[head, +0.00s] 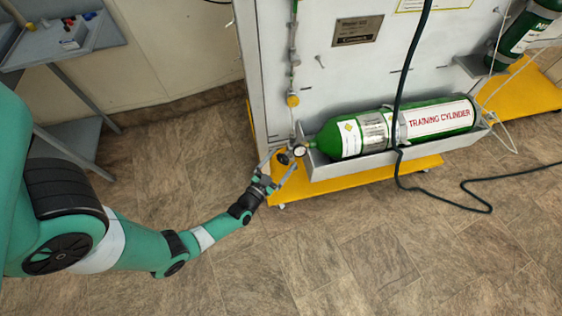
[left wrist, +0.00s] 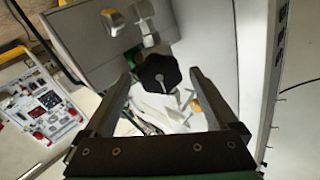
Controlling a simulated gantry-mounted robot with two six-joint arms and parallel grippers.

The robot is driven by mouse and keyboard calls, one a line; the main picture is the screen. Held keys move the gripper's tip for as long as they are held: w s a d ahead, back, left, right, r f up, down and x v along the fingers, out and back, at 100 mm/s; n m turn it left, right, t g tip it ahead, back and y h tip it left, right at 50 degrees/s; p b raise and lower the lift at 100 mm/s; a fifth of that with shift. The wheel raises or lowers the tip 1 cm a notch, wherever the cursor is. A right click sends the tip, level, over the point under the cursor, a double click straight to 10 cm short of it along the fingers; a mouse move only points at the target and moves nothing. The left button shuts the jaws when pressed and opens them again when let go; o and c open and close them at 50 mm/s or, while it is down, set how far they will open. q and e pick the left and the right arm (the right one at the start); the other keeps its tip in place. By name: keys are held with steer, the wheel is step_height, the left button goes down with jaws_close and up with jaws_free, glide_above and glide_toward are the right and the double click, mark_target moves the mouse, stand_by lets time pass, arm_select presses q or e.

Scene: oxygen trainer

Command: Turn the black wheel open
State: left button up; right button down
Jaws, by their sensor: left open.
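The black wheel (left wrist: 157,73) is a lobed knob on a metal valve stem in the left wrist view. It shows small and dark at the neck end of the green training cylinder (head: 455,116) in the head view (head: 284,158). My left gripper (head: 282,161) is open at the wheel. In the left wrist view its fingers lie to either side of the wheel, with gaps between. Contact cannot be told. A round gauge (head: 299,151) sits beside the wheel. My right gripper is not in view.
The cylinder lies in a grey trough (head: 370,164) on a white panel (head: 340,80) above a yellow base (head: 340,188). A black hose (head: 399,110) hangs across the cylinder to the floor. A grey tray (head: 60,48) stands at upper left.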

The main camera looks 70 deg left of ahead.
arm_select(q)
steer(key=c, duration=1.4)
steer(key=shift+o, duration=0.2)
